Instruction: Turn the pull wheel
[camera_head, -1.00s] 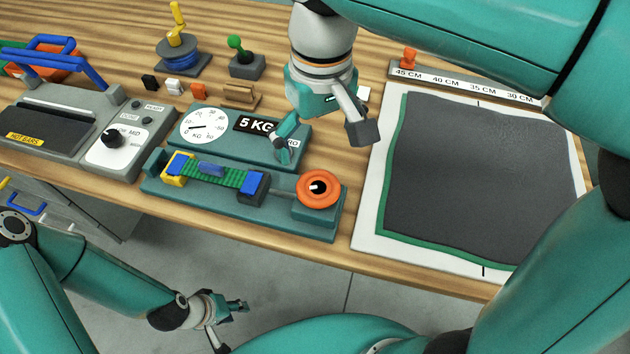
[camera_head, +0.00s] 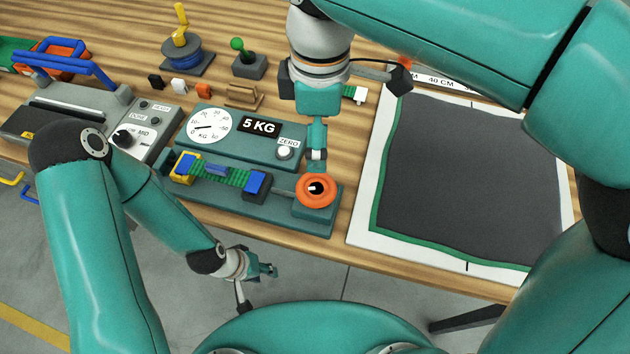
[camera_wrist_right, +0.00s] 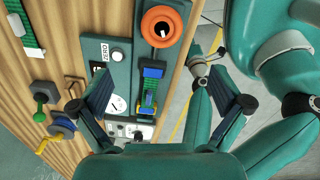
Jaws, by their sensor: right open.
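The orange pull wheel (camera_head: 317,190), with a dark centre and a pale knob, sits at the right end of the teal tester base (camera_head: 279,222). It also shows at the top of the right wrist view (camera_wrist_right: 166,12). My right gripper (camera_head: 317,152) hangs just behind the wheel in the head view. In the right wrist view its fingers (camera_wrist_right: 163,75) are spread wide with nothing between them. A green strap (camera_head: 222,175) runs between two blue-topped clamps left of the wheel. My left gripper (camera_head: 268,269) is off the table's front edge, apart from everything; its jaw opening is too small to judge.
The dial panel (camera_head: 227,152) with a 5 KG sign (camera_head: 259,127) and a ZERO button (camera_head: 285,152) stands behind the strap. A dark net sheet (camera_head: 470,170) lies on a white board to the right. A grey sealer (camera_head: 150,137) stands left.

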